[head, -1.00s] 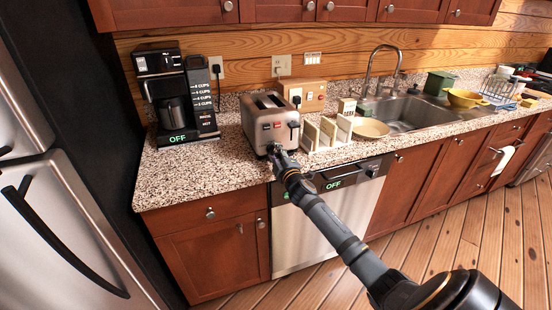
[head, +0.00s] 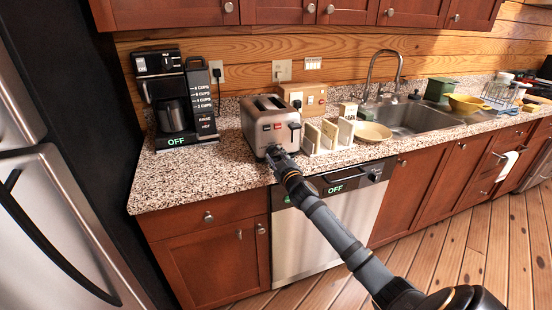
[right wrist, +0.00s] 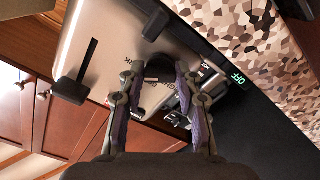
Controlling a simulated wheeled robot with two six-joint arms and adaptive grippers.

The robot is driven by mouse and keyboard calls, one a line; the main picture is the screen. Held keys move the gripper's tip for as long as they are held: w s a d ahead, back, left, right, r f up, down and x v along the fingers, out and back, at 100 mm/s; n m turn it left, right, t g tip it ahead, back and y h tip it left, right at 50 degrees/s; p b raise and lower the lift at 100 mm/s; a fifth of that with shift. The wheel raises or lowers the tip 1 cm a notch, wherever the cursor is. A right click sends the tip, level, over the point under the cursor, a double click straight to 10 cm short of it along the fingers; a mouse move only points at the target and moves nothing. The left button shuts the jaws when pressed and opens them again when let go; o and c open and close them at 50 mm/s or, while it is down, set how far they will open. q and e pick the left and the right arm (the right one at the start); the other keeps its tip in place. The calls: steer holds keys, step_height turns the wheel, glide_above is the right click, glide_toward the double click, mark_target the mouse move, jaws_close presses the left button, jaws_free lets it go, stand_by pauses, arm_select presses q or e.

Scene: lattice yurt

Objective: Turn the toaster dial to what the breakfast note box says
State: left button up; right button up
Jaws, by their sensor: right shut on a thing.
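The silver toaster (head: 274,122) stands on the granite counter, and its front also shows in the right wrist view (right wrist: 112,40). My right gripper (head: 277,155) is at the low front of the toaster. In the right wrist view its fingers (right wrist: 159,80) are closed on the sides of the round black dial (right wrist: 157,62). A small pale mark shows on the dial, with printed lettering around it. The gripper hides the dial in the head view. A small cream box (head: 347,110) stands behind the toast rack; its writing is too small to read. My left gripper is out of view.
A toast rack (head: 328,138) and a plate (head: 372,132) stand right of the toaster, before the sink (head: 412,118). A black coffee maker (head: 170,100) is to the left. Speckled counter (head: 195,180) is clear at the front left.

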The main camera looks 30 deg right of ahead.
steer(key=shift+f, duration=0.15)
steer(key=o, duration=0.9)
steer(key=v, duration=1.2)
